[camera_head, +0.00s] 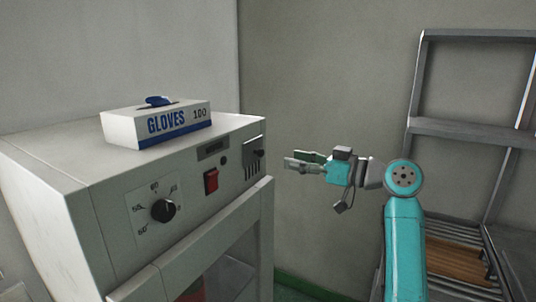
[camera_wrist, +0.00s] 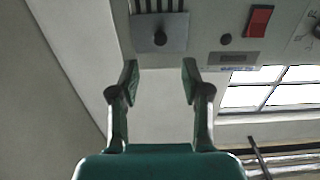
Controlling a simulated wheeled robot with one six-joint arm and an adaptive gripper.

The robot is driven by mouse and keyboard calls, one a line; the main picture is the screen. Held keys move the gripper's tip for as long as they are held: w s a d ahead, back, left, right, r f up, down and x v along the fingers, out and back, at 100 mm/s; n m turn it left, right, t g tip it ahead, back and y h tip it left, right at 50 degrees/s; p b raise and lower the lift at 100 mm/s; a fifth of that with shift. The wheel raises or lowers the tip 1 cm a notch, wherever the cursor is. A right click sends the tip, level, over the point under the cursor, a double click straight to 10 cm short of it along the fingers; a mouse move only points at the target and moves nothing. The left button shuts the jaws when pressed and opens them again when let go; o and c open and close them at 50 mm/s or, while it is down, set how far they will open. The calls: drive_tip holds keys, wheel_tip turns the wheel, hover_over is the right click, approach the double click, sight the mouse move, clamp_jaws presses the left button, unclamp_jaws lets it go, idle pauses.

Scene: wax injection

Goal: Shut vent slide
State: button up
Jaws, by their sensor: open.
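The vent slide (camera_head: 252,148) is a grey plate with a dark round knob (camera_head: 259,153) at the right end of the cabinet's front panel. Several dark vent slots (camera_head: 250,171) show uncovered below it. In the wrist view, which looks upside down, the slide (camera_wrist: 176,44) and its knob (camera_wrist: 160,38) are at the top, with the slots (camera_wrist: 160,6) above. My gripper (camera_head: 297,160) is open and empty, to the right of the knob and apart from it. In the wrist view the spread fingertips (camera_wrist: 160,72) point toward the knob with a gap between.
The white cabinet (camera_head: 60,165) has a dial (camera_head: 163,210) and a red switch (camera_head: 211,181) on its front. A glove box (camera_head: 155,124) sits on top. A grey metal rack (camera_head: 470,131) stands at the right. The space around my gripper is clear.

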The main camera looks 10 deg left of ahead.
sight(263, 153)
drive_tip(key=x, duration=0.9)
drive_tip(key=shift+a+f, duration=0.1)
clamp_jaws()
